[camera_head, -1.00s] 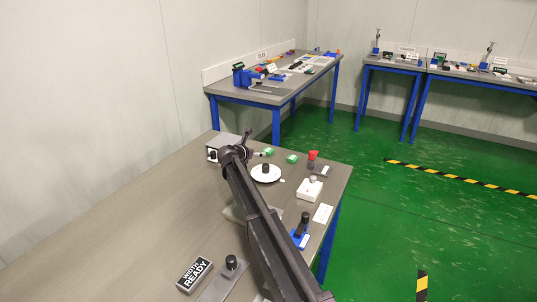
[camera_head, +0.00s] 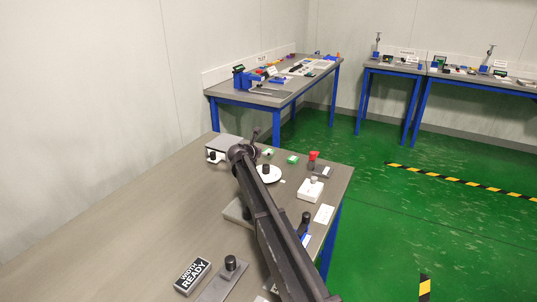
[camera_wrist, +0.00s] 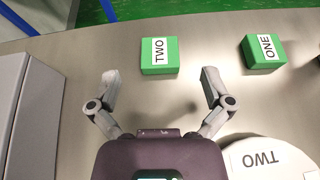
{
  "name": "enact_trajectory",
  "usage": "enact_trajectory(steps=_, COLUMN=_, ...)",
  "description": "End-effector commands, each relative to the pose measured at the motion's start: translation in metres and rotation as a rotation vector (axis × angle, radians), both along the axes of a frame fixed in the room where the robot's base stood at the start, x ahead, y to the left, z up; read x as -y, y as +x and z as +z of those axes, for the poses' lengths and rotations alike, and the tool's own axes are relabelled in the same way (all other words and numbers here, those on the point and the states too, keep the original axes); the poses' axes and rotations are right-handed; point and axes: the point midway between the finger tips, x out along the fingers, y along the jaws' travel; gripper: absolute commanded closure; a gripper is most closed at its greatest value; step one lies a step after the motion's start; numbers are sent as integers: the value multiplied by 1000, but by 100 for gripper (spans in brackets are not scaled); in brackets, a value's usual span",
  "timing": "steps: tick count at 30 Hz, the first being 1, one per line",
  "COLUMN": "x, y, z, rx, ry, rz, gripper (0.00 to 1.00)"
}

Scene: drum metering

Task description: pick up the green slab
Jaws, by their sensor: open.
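A green slab labelled TWO (camera_wrist: 159,55) lies flat on the table ahead of my gripper in the wrist view. A second green slab labelled ONE (camera_wrist: 263,52) lies to its right. In the head view slab TWO (camera_head: 267,153) is partly beside my arm's end, and slab ONE (camera_head: 292,160) is to its right. My gripper (camera_wrist: 160,75) is open and empty. Its fingers spread to either side of slab TWO's near edge in the picture, with slab ONE outside the right finger. Contact is not visible. The head view mostly hides the fingers behind my wrist.
A white disc labelled TWO (camera_wrist: 268,160) lies to the right of my gripper. A grey box (camera_wrist: 35,95) stands to the left. In the head view, a red-topped item (camera_head: 313,156) and a white block (camera_head: 310,190) stand near the right edge. The table's left side is clear.

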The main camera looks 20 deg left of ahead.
Motion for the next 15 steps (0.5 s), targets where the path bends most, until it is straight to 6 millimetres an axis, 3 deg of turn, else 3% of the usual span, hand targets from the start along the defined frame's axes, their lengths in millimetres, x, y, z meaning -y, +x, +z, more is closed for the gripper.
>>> enact_trajectory(steps=9, x=4, y=35, z=-16, rx=0, ry=0, rz=0, gripper=0)
enact_trajectory(steps=15, x=6, y=43, z=-19, rx=0, ry=-1, rz=0, gripper=0)
